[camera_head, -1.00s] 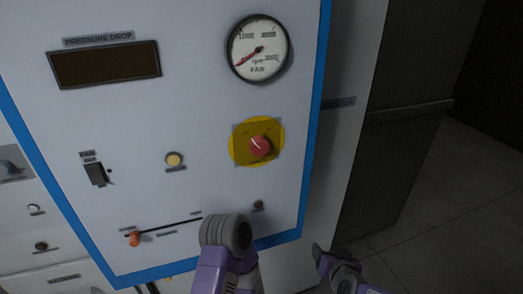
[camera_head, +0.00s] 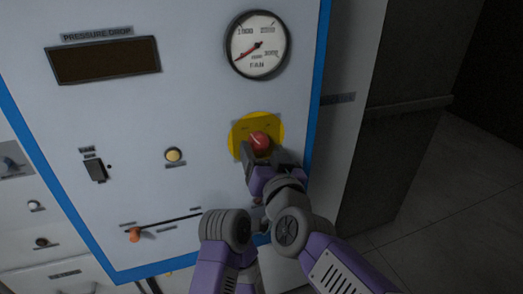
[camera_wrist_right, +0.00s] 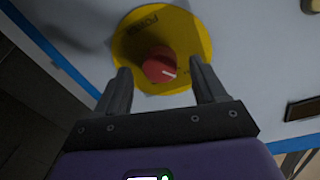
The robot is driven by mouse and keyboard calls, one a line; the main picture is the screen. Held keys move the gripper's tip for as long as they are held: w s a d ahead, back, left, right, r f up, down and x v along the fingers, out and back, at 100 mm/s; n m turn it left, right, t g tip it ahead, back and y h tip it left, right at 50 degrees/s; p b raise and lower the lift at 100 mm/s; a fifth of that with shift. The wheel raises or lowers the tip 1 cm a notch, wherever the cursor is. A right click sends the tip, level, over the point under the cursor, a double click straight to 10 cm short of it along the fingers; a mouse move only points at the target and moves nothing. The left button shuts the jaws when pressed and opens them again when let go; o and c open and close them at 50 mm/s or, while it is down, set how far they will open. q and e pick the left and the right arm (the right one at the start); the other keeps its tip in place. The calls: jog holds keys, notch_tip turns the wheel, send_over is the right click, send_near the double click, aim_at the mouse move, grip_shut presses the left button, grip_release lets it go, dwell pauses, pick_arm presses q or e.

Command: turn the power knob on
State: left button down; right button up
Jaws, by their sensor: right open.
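The red power knob (camera_head: 260,141) sits on a round yellow plate (camera_head: 240,132) at the right of the grey-white control panel. It has a white line on its face. In the right wrist view the knob (camera_wrist_right: 160,66) shows on the yellow plate (camera_wrist_right: 190,30), lettered POWER. My right gripper (camera_head: 264,157) is just below the knob in the head view. In the wrist view its open fingers (camera_wrist_right: 160,72) lie on either side of the knob's lower part; I cannot tell whether they touch it. My left gripper is not in view.
An rpm dial (camera_head: 258,45) is above the knob. A dark display (camera_head: 103,61), a black switch (camera_head: 95,170), a yellowish button (camera_head: 173,154) and an orange slider handle (camera_head: 134,235) are on the panel's left. A dark cabinet (camera_head: 400,140) and open floor lie to the right.

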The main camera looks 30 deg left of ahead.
jog(key=shift+x, duration=0.8)
jog(key=c, duration=1.1)
jog(key=shift+o, duration=0.2)
